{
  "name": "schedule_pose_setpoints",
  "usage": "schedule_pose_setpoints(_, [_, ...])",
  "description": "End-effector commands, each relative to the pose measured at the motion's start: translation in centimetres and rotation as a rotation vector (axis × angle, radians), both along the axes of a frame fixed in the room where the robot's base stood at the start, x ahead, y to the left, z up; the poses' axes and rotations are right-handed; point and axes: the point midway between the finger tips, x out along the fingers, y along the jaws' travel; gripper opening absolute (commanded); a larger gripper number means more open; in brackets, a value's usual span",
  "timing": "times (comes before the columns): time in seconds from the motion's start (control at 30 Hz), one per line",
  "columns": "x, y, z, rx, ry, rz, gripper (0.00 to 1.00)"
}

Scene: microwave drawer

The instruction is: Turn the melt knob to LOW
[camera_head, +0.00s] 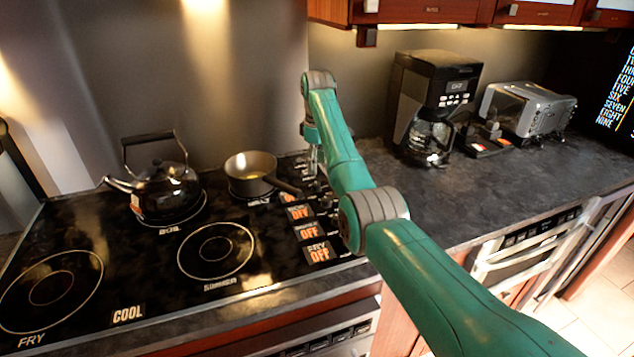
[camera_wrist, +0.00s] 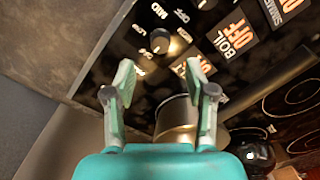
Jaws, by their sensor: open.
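My gripper (camera_wrist: 160,90) is open, its two fingers apart with nothing held between them. In the head view my gripper (camera_head: 314,168) points down over the back end of the knob row. The MELT display (camera_wrist: 190,68) is partly behind the right finger. In the head view the arm and gripper cover part of the knobs.
A pan (camera_head: 249,170) stands on the back right burner, its handle reaching towards the knobs. A kettle (camera_head: 168,188) stands on the back left burner. The front burners are bare. A coffee maker (camera_head: 436,85) and a toaster (camera_head: 525,107) stand on the counter at right.

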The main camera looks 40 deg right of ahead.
Motion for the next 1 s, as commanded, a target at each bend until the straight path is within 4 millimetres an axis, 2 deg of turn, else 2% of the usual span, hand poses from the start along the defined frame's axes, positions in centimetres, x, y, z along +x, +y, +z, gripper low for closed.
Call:
schedule_pose_setpoints(0.03, [0.0, 0.0, -1.1, 0.001, 0.002, 0.000, 0.55])
schedule_pose_setpoints(0.2, [0.0, 0.0, -4.0, 0.000, 0.001, 0.001, 0.55])
schedule_pose_setpoints(0.4, [0.0, 0.0, -6.5, -0.001, 0.000, 0.001, 0.55])
schedule_pose_setpoints(0.6, [0.0, 0.0, -7.5, 0.000, -0.001, 0.001, 0.55])
schedule_pose_setpoints(0.87, [0.0, 0.0, -7.6, -0.001, -0.002, 0.001, 0.55])
schedule_pose_setpoints(1.0, [0.0, 0.0, -7.6, -0.001, -0.002, 0.001, 0.20])
